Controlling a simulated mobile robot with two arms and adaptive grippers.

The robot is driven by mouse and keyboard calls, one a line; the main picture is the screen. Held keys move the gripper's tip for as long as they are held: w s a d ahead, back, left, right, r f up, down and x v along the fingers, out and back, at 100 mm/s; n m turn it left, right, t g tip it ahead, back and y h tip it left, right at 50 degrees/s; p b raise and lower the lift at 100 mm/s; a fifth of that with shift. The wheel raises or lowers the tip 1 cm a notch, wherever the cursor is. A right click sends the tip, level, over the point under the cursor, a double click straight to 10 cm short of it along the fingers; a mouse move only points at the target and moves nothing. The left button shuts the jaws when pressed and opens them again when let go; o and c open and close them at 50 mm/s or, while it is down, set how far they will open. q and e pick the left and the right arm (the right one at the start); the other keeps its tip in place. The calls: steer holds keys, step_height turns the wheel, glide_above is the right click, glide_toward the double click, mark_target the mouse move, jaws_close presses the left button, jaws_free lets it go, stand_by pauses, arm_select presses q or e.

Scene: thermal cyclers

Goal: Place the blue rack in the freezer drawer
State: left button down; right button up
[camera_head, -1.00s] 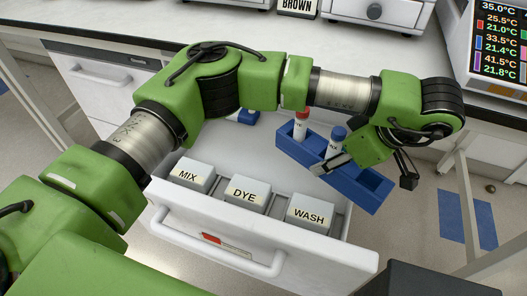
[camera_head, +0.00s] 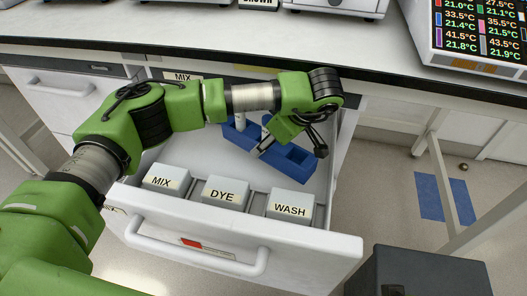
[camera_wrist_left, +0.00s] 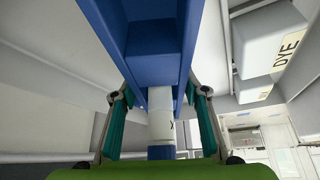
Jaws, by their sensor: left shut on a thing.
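The blue rack (camera_head: 294,162) is over the right side of the open white freezer drawer (camera_head: 230,240), slanted in the head view. Two white tubes stand in the rack; my arm partly covers them and hides their caps. I cannot tell whether the rack touches the drawer floor. My right gripper is not in view.
White blocks labelled MIX (camera_head: 166,180), DYE (camera_head: 225,193) and WASH (camera_head: 290,205) line the drawer's front. The counter (camera_head: 200,48) runs above and behind the drawer. A display screen (camera_head: 480,35) stands at the upper right.

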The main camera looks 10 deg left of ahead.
arm_select(q)
steer(key=x, duration=0.4)
steer(key=shift+d+f+b, duration=0.15)
steer(key=shift+d+b, duration=0.2)
steer(key=shift+b, duration=0.05)
steer(key=shift+f, duration=0.45)
steer(key=c, duration=1.2)
jaws_free()
steer(key=shift+s, duration=0.1)
steer(key=p+v, duration=0.1)
steer(key=v, duration=1.1)
steer(key=shift+p, duration=0.35)
